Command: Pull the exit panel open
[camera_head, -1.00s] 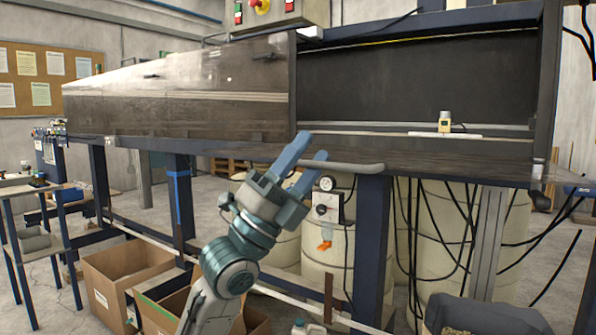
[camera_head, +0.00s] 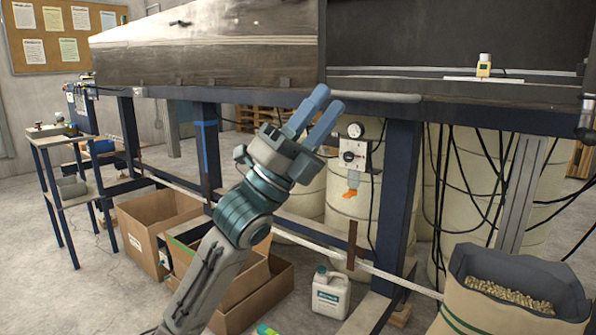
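A long dark glossy panel (camera_head: 220,45) covers the left part of the machine's front; I cannot tell for sure whether it is the exit panel. To its right is an open, dark bay (camera_head: 430,35) with a ledge. My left gripper (camera_head: 329,98) is in front of the machine, below the panel's right end, pointing up and to the right. Its two blue fingers are apart with nothing seen between them. It overlaps the machine's lower edge in the picture, and contact cannot be told. My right gripper is not in view.
A light rounded bar (camera_head: 385,97) runs along the machine's lower edge. Below are cardboard boxes (camera_head: 150,240), a white jug (camera_head: 331,294), a sack of pellets (camera_head: 510,300) and blue legs (camera_head: 397,190). A side table (camera_head: 70,190) is at left.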

